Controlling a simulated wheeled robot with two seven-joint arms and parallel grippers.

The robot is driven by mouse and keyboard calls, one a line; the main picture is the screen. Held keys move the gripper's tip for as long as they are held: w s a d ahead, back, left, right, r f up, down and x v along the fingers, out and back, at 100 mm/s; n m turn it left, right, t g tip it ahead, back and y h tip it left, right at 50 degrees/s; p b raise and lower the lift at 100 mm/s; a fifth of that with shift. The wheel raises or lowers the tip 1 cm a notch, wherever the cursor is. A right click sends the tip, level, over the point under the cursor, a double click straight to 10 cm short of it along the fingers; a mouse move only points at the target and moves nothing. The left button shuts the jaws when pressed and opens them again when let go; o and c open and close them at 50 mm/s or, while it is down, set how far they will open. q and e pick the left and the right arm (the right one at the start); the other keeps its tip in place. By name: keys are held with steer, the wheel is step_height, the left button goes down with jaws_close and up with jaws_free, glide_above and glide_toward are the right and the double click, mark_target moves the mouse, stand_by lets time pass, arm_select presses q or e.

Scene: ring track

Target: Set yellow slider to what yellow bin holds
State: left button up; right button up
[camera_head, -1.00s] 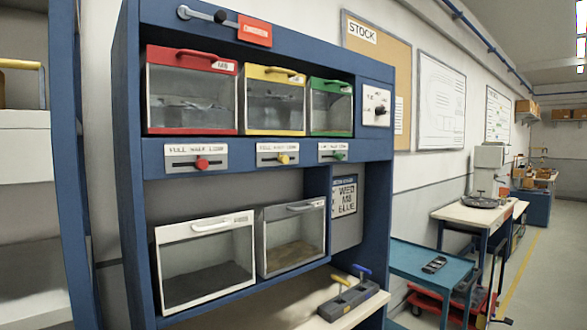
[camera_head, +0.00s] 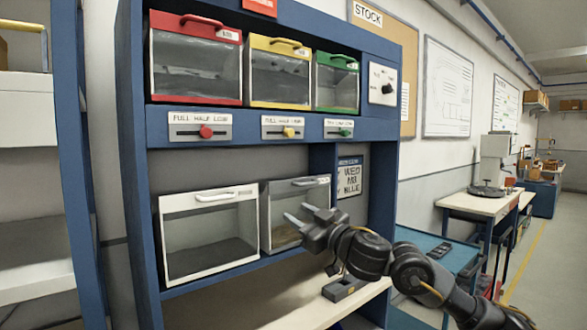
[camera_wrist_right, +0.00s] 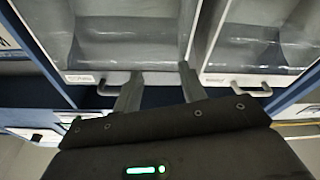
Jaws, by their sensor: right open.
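The yellow bin (camera_head: 281,74) sits in the upper row between the red and green bins. Its clear front shows grey contents, but their level is hard to tell. The yellow slider (camera_head: 289,132) is a knob on a slotted plate (camera_head: 284,128) under that bin, near the middle of its slot, below a label that seems to read full, half, low. My right gripper (camera_head: 298,215) is open and empty in front of the lower bins, below the slider. In the right wrist view its two fingers (camera_wrist_right: 158,88) are apart. My left gripper is not in view.
The red slider (camera_head: 206,132) and green slider (camera_head: 345,132) flank the yellow one. A white bin (camera_head: 165,245) and a grey bin (camera_head: 323,186) stand on the lower shelf. A dial panel (camera_head: 383,86) is at right. The workbench (camera_head: 240,318) lies below.

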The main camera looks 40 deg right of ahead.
steer(key=n+t+y, duration=0.2)
glide_toward(291, 134)
steer(key=shift+m, duration=0.3)
steer(key=p+x, duration=0.7)
steer(key=x, duration=0.1)
steer(key=shift+d+r, duration=0.1)
steer(key=shift+r, duration=0.05)
steer(key=shift+w+r, duration=0.1)
steer(key=shift+w, duration=0.4)
jaws_close()
